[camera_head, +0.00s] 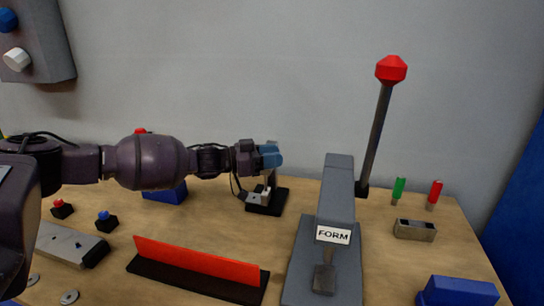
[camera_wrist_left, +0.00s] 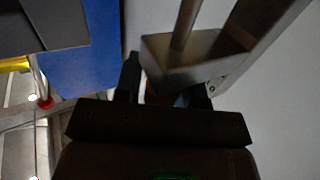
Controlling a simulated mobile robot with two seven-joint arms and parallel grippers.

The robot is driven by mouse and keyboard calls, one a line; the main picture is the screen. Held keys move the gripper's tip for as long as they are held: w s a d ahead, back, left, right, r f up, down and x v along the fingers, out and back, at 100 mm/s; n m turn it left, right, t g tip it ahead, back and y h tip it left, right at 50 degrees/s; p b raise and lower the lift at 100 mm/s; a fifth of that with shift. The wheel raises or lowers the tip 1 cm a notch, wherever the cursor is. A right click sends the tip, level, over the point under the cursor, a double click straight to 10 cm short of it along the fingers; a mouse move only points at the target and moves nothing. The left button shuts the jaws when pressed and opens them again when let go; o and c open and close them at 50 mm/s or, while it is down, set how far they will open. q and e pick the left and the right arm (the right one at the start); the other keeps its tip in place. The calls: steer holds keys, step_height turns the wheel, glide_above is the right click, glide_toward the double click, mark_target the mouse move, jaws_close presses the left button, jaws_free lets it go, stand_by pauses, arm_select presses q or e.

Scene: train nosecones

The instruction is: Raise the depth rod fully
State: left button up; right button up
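A small depth gauge stands on a black base (camera_head: 267,200) at the back of the bench, with a light metal block low on it. My left gripper (camera_head: 270,157) is at the top of the gauge's upright and covers much of it. In the left wrist view, a metal block (camera_wrist_left: 195,62) with a thin round rod (camera_wrist_left: 184,24) rising from it is close in front of the fingers. The dark fingers stand apart, with a brownish piece between them; whether they grip it is unclear. The depth rod's height cannot be read. My right gripper is not in view.
A grey press marked FORM (camera_head: 333,235) with a red-knobbed lever (camera_head: 375,130) stands to the right. A red upright strip on a black base (camera_head: 195,265) lies in front. Blue blocks (camera_head: 458,292), small buttons (camera_head: 106,221) and a metal block (camera_head: 415,230) are around the bench.

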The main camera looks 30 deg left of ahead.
arm_select(q)
jaws_close()
step_height(320, 180, up, 3)
steer(key=shift+r+p, duration=0.1)
steer(key=shift+p, duration=0.7)
steer(key=shift+o, duration=1.7)
jaws_free()
steer(key=shift+o, duration=0.2)
steer(key=shift+a, duration=0.1)
